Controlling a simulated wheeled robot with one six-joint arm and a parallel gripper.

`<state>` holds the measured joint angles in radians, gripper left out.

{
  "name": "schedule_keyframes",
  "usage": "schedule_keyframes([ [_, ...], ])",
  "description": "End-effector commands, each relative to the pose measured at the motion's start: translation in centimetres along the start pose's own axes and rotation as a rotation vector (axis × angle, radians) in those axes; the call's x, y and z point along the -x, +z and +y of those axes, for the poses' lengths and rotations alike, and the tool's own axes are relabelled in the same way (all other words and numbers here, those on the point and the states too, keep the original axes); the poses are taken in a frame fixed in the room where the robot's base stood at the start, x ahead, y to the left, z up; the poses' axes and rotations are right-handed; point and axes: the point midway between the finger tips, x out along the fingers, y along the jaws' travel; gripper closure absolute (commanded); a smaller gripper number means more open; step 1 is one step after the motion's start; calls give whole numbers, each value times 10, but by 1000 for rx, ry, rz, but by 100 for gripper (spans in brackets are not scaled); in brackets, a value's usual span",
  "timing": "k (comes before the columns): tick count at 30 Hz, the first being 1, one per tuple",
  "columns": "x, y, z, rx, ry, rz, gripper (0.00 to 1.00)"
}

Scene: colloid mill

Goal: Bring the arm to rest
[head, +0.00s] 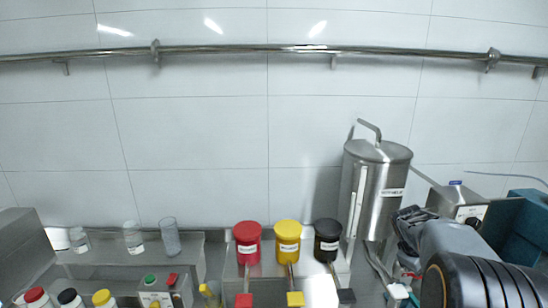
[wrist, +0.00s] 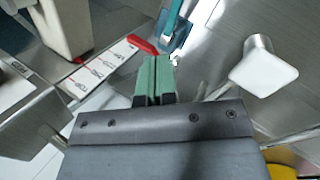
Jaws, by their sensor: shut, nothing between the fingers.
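My gripper (wrist: 153,66) shows in the wrist view with its two green fingers pressed together and nothing between them. It points toward a steel surface with a red lever (wrist: 143,44) and a teal part (wrist: 172,22) just beyond the fingertips; I cannot tell whether it touches them. In the head view my arm reaches in from the lower right, in front of the steel cylinder (head: 384,190). The fingers are hard to make out there.
Red (head: 248,241), yellow (head: 288,240) and black (head: 327,238) labelled cups stand in a row on the bench. Glass containers (head: 170,236) stand at the left. A steel box (head: 463,203) and a teal case (head: 518,225) stand right. A white-topped knob (wrist: 265,72) is right of my fingers.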

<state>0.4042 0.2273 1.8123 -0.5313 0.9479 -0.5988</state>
Motion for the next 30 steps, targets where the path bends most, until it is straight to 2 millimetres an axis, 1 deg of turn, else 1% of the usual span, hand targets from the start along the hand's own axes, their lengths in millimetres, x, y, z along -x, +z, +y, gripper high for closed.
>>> schedule_keyframes([
  [1, 17, 0, -31, -125, -41, 52, 100],
  [2, 25, 0, -49, -199, -69, 78, 100],
  [3, 36, 1, -72, -292, -109, 110, 100],
  [5, 51, 4, -106, -413, -169, 153, 100],
  [6, 60, 7, -127, -482, -207, 179, 100],
  [8, 73, 11, -158, -564, -262, 217, 100],
  [9, 80, 15, -176, -607, -296, 241, 100],
  [12, 95, 24, -214, -655, -359, 300, 100],
  [13, 99, 26, -222, -653, -371, 319, 100],
  [15, 106, 32, -238, -639, -388, 359, 100],
  [18, 116, 37, -250, -615, -389, 413, 100],
  [24, 134, 39, -255, -582, -374, 491, 100],
  [30, 136, 38, -256, -572, -374, 495, 100],
])
